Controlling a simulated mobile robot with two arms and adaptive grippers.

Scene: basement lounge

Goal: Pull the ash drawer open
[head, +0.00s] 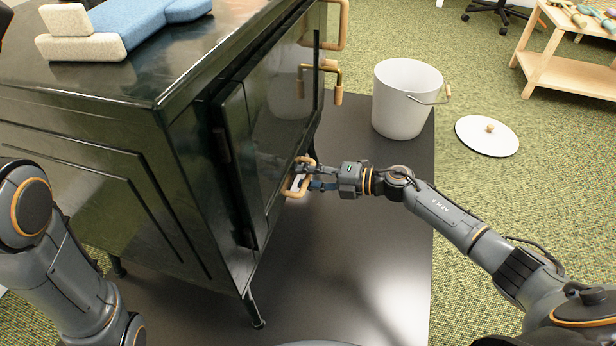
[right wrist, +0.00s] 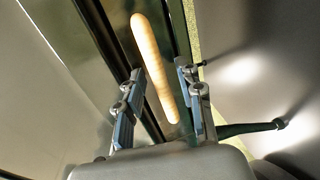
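The black stove (head: 185,140) stands on a dark floor plate. A pale wooden loop handle (head: 290,191) sits low on its front; I take it to be the ash drawer's. The drawer's edges are hard to make out, and no open gap shows. My right gripper (head: 305,178) is at this handle. In the right wrist view the handle's wooden bar (right wrist: 153,70) lies between the two fingers of the right gripper (right wrist: 160,72), with gaps on both sides, so they are open around it. My left arm shows at the left, but its gripper is out of view.
More wooden handles (head: 338,95) stick out higher on the stove front. A white bucket (head: 402,105) stands behind my right arm, with a round white lid (head: 487,135) on the green carpet. A blue-and-cream object (head: 130,25) lies on top.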

